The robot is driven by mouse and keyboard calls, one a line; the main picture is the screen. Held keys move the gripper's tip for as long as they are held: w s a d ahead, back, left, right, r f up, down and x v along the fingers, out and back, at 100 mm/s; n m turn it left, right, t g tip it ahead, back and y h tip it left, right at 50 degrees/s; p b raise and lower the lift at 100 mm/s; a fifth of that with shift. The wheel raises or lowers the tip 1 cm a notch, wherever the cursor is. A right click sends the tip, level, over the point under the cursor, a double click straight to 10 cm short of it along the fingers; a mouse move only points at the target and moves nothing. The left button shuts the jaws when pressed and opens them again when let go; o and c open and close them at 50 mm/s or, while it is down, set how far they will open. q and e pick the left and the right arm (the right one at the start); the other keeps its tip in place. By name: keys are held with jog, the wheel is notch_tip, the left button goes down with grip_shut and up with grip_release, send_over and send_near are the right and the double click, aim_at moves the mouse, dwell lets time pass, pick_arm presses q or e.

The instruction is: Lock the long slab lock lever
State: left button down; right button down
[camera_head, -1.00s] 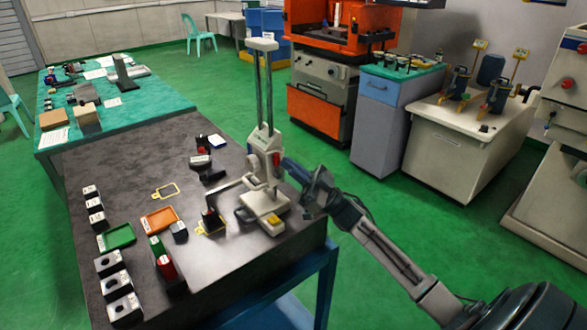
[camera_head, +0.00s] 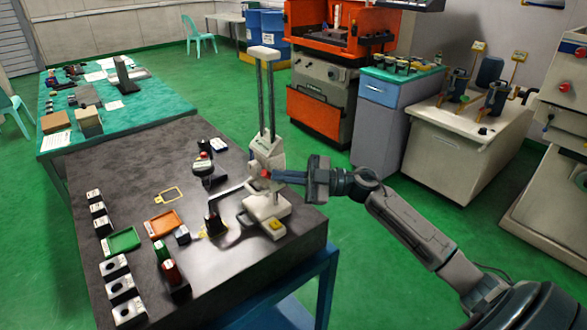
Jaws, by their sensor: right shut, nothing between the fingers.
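A white height gauge (camera_head: 266,150) with two upright columns stands on the dark table near its right edge. A small red part (camera_head: 265,174) shows on its side; it may be the lock lever, but it is too small to tell its position. My right gripper (camera_head: 281,177) points left, its fingers shut and empty, at the gauge's right side close to the red part. I cannot tell whether they touch. A thin arm reaches left from the gauge towards a dark block (camera_head: 212,222). My left gripper is not in view.
The dark table (camera_head: 120,170) also bears an orange tray (camera_head: 161,223), a green tray (camera_head: 122,242), several grey blocks (camera_head: 121,288) at the front left, and a dark dial-like tool (camera_head: 203,168). The table's back left is clear. An orange machine (camera_head: 320,112) stands behind.

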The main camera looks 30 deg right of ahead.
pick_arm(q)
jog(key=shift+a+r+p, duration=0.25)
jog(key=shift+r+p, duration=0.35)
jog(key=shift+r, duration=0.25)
pick_arm(e)
jog(key=shift+a+f+n+h, duration=0.15)
jog(key=shift+a+n+h, duration=0.25)
jog(key=shift+a+n, duration=0.15)
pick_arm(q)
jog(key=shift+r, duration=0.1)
pick_arm(e)
jog(key=shift+a+f, duration=0.15)
jog(key=shift+a, duration=0.05)
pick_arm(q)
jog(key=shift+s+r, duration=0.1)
pick_arm(e)
jog(key=shift+d, duration=0.1)
